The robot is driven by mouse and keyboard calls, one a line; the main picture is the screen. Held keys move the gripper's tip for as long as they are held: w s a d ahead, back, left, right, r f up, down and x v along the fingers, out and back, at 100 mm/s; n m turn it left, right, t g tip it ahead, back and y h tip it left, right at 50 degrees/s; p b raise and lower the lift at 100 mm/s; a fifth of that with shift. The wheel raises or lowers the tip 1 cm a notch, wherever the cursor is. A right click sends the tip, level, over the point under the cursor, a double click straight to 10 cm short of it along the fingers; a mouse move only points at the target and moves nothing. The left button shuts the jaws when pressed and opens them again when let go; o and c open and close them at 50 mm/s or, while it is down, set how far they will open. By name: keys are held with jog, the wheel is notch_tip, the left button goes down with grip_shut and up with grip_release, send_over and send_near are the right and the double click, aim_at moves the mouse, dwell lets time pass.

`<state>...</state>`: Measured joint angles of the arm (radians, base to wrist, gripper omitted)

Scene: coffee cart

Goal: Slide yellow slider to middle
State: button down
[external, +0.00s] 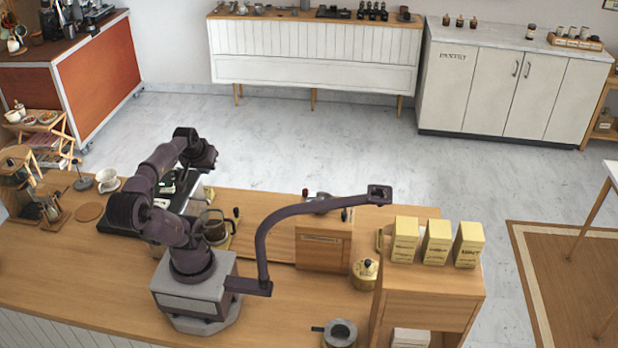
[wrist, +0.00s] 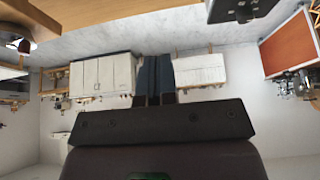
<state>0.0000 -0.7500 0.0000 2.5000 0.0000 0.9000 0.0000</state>
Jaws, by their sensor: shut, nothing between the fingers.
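I cannot make out a yellow slider for certain in either view. In the external view a black machine or tray (external: 178,193) lies on the wooden counter (external: 70,262), partly hidden behind my arm. Small pale yellow details show near it, too small to identify. My gripper (wrist: 154,58) shows in the wrist view with its two dark fingers together and nothing between them. In the external view my wrist end is raised above the far side of the black machine, and the fingertips are not clear. My gripper appears apart from everything on the counter.
A glass jug (external: 214,229) stands close to my arm's base. A white dripper (external: 107,180) stands left of the machine. The floor (external: 290,135) beyond the counter is clear.

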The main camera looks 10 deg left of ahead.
jog(key=c, duration=1.5)
grip_release()
jog(key=shift+c, duration=0.2)
jog(key=o, duration=0.4)
jog(key=shift+w+f, duration=0.15)
jog(key=shift+f, duration=0.25)
jog(key=shift+c, duration=0.2)
jog(key=shift+o, duration=1)
jog(key=w+f+n+g, duration=0.1)
jog(key=w+f+g, duration=0.3)
jog(key=w+f, duration=0.3)
jog(key=shift+d+f+g, duration=0.25)
jog(key=shift+f+g, duration=0.05)
jog(key=n+g, duration=0.1)
jog(key=n, duration=0.7)
send_near(236, 208)
notch_tip(236, 208, down, 10)
jog(key=shift+s+f, duration=0.15)
jog(key=shift+f, duration=0.05)
